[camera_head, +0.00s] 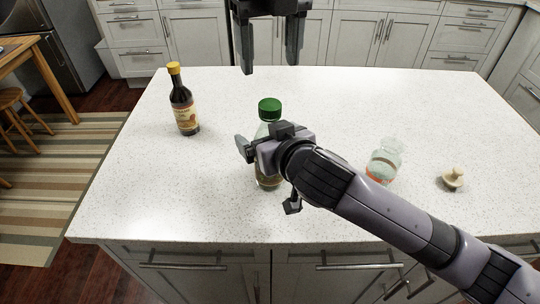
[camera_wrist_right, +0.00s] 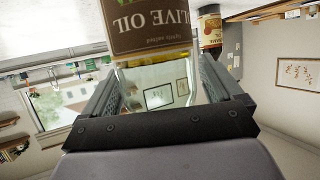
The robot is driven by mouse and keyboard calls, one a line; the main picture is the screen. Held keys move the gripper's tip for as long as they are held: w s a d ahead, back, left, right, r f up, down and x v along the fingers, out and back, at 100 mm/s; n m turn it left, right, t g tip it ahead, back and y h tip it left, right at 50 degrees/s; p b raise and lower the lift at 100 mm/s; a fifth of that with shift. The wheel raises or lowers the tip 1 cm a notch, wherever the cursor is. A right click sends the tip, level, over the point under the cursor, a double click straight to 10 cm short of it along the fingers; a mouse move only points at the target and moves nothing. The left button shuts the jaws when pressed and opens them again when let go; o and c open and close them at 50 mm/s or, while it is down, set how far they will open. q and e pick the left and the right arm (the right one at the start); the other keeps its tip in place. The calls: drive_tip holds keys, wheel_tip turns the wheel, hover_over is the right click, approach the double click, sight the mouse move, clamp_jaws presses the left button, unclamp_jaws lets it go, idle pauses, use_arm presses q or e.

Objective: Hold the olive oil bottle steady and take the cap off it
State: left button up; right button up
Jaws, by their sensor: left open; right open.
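The olive oil bottle (camera_head: 266,183) stands upright near the middle of the counter, its green cap (camera_head: 269,109) on top. My right arm hides much of its body in the head view. In the right wrist view its brown label (camera_wrist_right: 150,30) appears upside down, with clear glass beside it. My right gripper (camera_head: 268,177) is open, with its fingers on either side of the bottle; I cannot tell whether either touches it. My left gripper (camera_head: 270,62) is open and empty, pointing down, higher up in the picture than the cap and apart from it.
A dark bottle with a yellow cap (camera_head: 184,108) stands at the left; it also shows in the wrist view (camera_wrist_right: 210,30). The counter (camera_head: 340,100) is otherwise clear.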

clamp_jaws()
